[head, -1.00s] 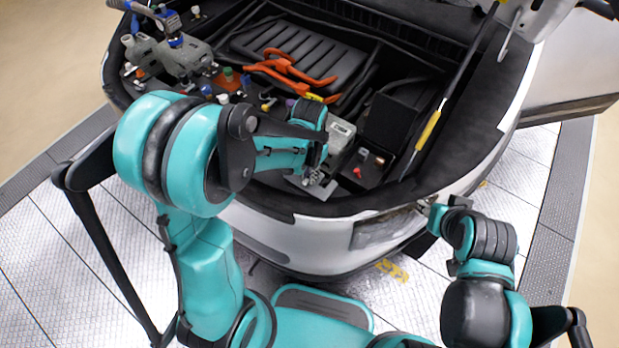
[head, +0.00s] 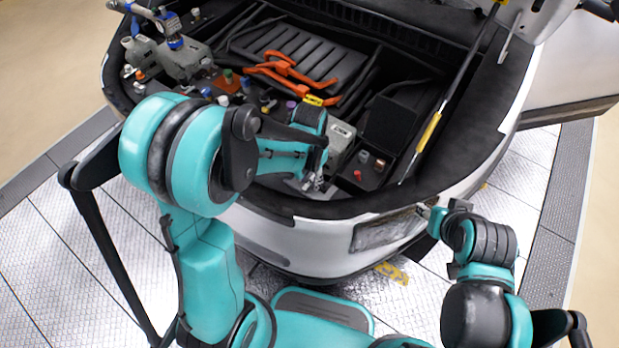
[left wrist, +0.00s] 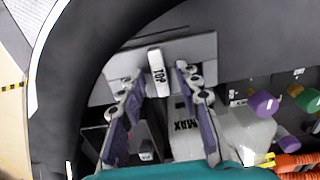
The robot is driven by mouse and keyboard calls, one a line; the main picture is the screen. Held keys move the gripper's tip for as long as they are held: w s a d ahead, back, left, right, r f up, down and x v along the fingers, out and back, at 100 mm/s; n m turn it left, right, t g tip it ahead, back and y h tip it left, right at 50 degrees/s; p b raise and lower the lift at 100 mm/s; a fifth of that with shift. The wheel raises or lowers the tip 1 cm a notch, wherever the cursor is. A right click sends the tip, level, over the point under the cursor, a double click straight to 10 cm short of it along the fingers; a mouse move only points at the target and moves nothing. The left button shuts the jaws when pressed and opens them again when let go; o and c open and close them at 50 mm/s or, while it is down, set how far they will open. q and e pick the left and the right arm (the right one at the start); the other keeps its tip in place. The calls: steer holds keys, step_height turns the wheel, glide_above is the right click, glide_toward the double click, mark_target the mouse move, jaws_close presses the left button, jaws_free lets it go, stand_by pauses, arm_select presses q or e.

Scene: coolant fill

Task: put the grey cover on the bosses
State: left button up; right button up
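The grey cover (left wrist: 115,72) is a flat plate with a pale upright tab marked TOP (left wrist: 158,75), seen in the left wrist view. My left gripper (left wrist: 159,82) is open, with one finger on each side of the tab and visible gaps to it. In the head view my left gripper (head: 318,182) is low inside the front edge of the car's bay, partly hidden by its own arm. I cannot make out the bosses.
A whitish tank marked MAX (left wrist: 225,135) stands close beside my left gripper's right finger. Purple (left wrist: 263,103) and green (left wrist: 308,100) caps are to its right. Orange cables (head: 290,72), small coloured caps (head: 380,165) and a black box (head: 390,122) fill the bay.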

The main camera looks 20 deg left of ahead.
mark_target(310, 182)
arm_select(q)
step_height(310, 182, up, 10)
steer(key=r+p, duration=0.1)
steer(key=p, duration=0.2)
steer(key=s+a+r+n+t, duration=0.4)
steer(key=s+r+t, duration=0.3)
steer(key=s, duration=0.3)
steer(key=shift+s+a+r, duration=0.2)
steer(key=shift+a+r, duration=0.15)
steer(key=shift+r, duration=0.15)
steer(key=shift+f, duration=0.1)
